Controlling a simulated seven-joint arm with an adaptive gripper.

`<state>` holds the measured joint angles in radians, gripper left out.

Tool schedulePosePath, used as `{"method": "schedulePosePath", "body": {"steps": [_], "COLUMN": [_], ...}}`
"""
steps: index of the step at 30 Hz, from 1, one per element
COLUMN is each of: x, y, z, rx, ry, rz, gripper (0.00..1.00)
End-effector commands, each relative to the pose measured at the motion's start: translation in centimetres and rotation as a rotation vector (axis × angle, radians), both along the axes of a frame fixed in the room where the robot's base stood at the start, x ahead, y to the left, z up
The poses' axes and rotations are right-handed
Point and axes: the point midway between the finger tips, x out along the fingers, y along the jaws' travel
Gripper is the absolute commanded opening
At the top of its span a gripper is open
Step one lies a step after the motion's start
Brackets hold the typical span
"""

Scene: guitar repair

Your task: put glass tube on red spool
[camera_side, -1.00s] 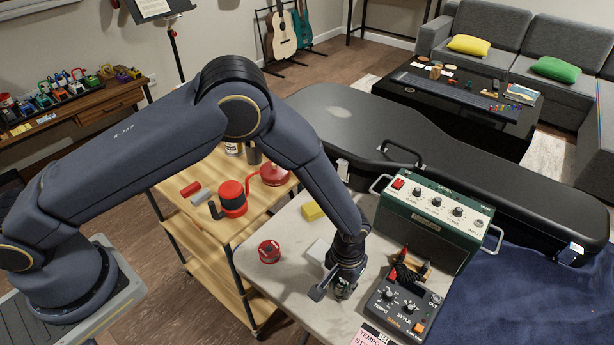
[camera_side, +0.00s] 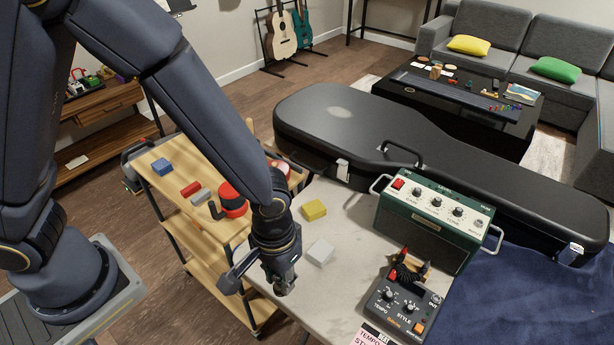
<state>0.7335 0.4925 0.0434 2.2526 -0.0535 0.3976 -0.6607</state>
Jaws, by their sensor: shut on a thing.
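My gripper (camera_side: 281,290) points down over the left front part of the pale worktable (camera_side: 330,285). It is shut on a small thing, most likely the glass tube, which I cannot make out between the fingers. The red spool does not show now; my gripper and wrist cover the spot on the table's left side where a small red, round thing stood earlier. I cannot tell the height of the gripper over that spot or whether anything touches.
A white block (camera_side: 320,253) and a yellow block (camera_side: 314,210) lie right of my gripper. A green amplifier (camera_side: 430,225) and a black pedal (camera_side: 403,307) stand further right. A wooden cart (camera_side: 176,204) with several items adjoins the table's left side.

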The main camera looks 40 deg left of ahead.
Motion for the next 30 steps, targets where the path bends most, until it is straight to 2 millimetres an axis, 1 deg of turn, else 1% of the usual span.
{"method": "schedulePosePath", "body": {"steps": [1,3,5,8,11,15,18,21,23,27,30], "x": [-0.2,-0.1,0.8,2.9,5.1,8.0,9.2,9.5,9.5,9.5,9.6], "y": [0.1,0.0,0.5,2.0,4.3,8.5,11.2,12.8,13.3,13.5,13.5], "z": [0.2,0.4,0.3,0.1,-0.2,-0.8,-1.2,-1.6,-2.5,-4.8,-5.9], "rx": [-0.001,-0.004,-0.006,-0.007,-0.007,-0.004,-0.002,0.000,0.002,0.002,0.002], "ry": [-0.001,-0.005,-0.008,-0.010,-0.012,-0.010,-0.006,-0.001,0.003,0.003,0.001], "rz": [-0.016,-0.052,-0.066,-0.046,-0.001,0.102,0.181,0.230,0.244,0.249,0.249], "gripper": [0.07,0.07,0.07,0.07,0.07,0.07,0.07,0.07,0.07,0.07,0.07]}}
